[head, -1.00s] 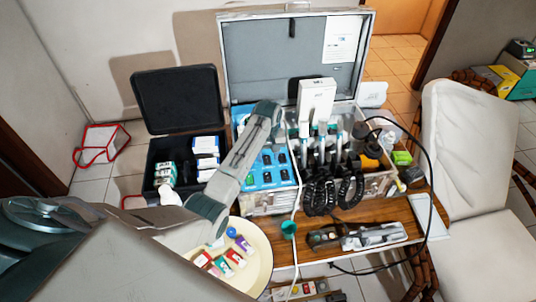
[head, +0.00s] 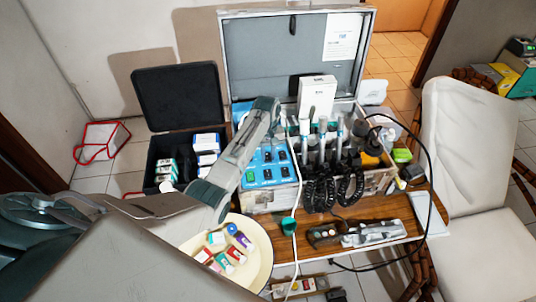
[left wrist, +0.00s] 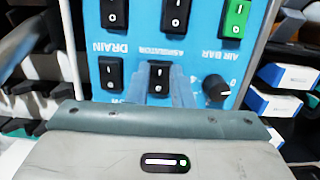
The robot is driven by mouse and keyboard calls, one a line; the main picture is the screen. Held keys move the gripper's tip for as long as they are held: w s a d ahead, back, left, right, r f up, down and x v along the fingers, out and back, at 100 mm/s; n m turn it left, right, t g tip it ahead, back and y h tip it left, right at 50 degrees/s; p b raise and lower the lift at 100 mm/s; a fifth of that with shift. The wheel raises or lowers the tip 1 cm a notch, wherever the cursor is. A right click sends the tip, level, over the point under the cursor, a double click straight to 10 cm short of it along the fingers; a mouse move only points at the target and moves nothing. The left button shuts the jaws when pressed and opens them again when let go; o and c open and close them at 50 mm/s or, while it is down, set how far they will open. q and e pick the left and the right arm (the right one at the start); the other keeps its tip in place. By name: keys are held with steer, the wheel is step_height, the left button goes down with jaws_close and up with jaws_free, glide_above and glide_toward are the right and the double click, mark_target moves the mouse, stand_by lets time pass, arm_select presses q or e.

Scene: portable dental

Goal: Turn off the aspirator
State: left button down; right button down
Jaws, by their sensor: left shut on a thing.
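The blue control panel (head: 262,183) of the open dental case carries several black rocker switches, a green one and a knob. In the left wrist view the panel (left wrist: 204,52) appears upside down, with "ASPIRATOR" between two black switches (left wrist: 175,14) in the middle column. My left gripper (left wrist: 158,90) is at the lower of these, its fingers shut around the black switch (left wrist: 159,72), whose lower part they hide. Which of the two belongs to the label, I cannot tell for sure. My right gripper is not in view.
Handpieces with coiled black hoses (head: 335,190) stand right of the panel. A black case (head: 176,82) with boxes is at the left. A round tray (head: 262,250) with small items is in front. A white hose (head: 296,210) hangs down the front.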

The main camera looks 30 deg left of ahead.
mark_target(267, 152)
arm_select(q)
steer(key=shift+w+a+g+h, duration=0.2)
steer(key=shift+g+h, duration=0.3)
steer(key=shift+g, duration=0.2)
steer(key=shift+r, duration=0.1)
steer(key=c, duration=1.3)
jaws_free()
steer(key=shift+w+r+b, duration=0.15)
steer(key=shift+r+b, duration=0.25)
steer(key=shift+r, duration=0.05)
steer(key=b+v, duration=0.2)
steer(key=v, duration=0.4)
steer(key=shift+w+a+r+b, duration=0.1)
steer(key=shift+a+r+b, duration=0.05)
steer(key=shift+r+b, duration=0.15)
steer(key=p+v, duration=0.2)
steer(key=v, duration=0.1)
steer(key=shift+r, duration=0.15)
